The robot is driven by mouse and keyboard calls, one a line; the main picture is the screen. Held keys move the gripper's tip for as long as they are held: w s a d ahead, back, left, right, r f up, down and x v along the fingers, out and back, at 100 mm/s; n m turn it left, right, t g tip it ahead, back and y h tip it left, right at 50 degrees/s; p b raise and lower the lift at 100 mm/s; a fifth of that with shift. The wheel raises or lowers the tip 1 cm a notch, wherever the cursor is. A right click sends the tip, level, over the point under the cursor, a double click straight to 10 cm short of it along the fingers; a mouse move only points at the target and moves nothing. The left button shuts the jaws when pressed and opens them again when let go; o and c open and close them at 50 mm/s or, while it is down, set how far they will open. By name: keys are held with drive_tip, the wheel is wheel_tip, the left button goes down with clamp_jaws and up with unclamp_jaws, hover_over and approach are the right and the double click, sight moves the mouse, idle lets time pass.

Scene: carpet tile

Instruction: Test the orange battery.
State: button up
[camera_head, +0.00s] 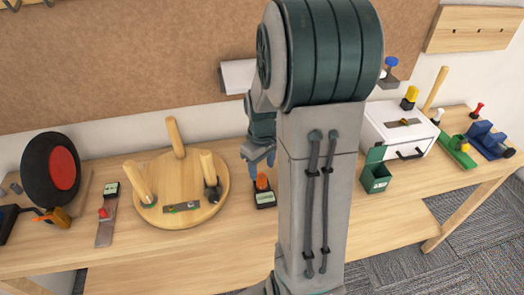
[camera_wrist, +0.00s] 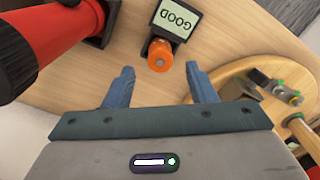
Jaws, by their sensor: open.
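The orange battery (camera_head: 262,182) sits at a small dark tester (camera_head: 265,199) on the table. In the wrist view the orange battery (camera_wrist: 160,54) is at the edge of the tester, and the tester's screen (camera_wrist: 176,18) reads GOOD, upside down. My gripper (camera_head: 257,160) is just above the battery in the head view. In the wrist view my gripper (camera_wrist: 160,86) is open, its two blue fingers apart, with nothing between the tips; the battery lies just beyond them. How deep the battery sits in the tester cannot be told.
A round wooden board (camera_head: 160,213) with upright pegs stands left of the tester. A green bin (camera_head: 376,179) and white box (camera_head: 398,130) are to the right. A large red and black object (camera_wrist: 58,35) is close on the wrist view's left. My arm hides the table's middle.

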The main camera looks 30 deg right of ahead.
sight(262, 177)
wheel_tip(262, 177, up, 7)
drive_tip(key=s+a+r+m+t, duration=0.3)
drive_tip(key=s+a+r, duration=0.2)
drive_tip(key=s+a, duration=0.7)
drive_tip(key=shift+s, duration=0.35)
